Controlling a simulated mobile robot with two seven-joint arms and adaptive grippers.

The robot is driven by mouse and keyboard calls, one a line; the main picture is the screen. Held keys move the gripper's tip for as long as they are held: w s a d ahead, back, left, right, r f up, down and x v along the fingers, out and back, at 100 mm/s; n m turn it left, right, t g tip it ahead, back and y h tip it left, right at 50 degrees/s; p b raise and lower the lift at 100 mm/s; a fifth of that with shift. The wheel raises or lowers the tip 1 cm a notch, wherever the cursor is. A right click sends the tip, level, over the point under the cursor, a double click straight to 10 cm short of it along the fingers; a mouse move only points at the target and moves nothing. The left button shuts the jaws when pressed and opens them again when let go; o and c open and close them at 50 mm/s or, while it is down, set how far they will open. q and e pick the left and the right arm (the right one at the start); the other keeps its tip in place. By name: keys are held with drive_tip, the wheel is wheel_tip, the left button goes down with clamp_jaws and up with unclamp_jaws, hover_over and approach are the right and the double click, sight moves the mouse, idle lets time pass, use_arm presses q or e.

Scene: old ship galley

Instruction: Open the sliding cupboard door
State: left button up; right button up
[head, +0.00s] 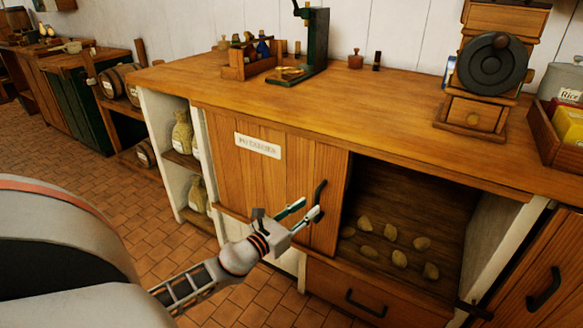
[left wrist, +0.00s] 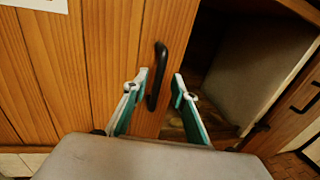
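The sliding cupboard door (head: 270,175) is wooden, with a "POTATOES" label and a black vertical handle (head: 319,198) near its right edge. It covers the left part of the cupboard; the right part stands open, showing several potatoes (head: 400,258) inside. My left gripper (head: 311,208) is open in front of the door at the handle. In the left wrist view, the handle (left wrist: 155,76) shows between the two spread fingertips (left wrist: 160,78), nearer the left one. I cannot tell whether a finger touches it. My right gripper is in neither view.
The wooden counter (head: 350,120) above holds a grinder (head: 490,70), a green stand (head: 312,50) and a bottle rack (head: 247,60). A drawer (head: 350,295) lies below the opening. Open shelves with sacks (head: 183,132) are left of the door. Tiled floor (head: 140,215) is clear at left.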

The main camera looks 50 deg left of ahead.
use_arm(q)
drive_tip(key=s, duration=0.6)
drive_tip(key=shift+s+d, duration=0.3)
drive_tip(key=shift+s, duration=0.05)
idle(0.3)
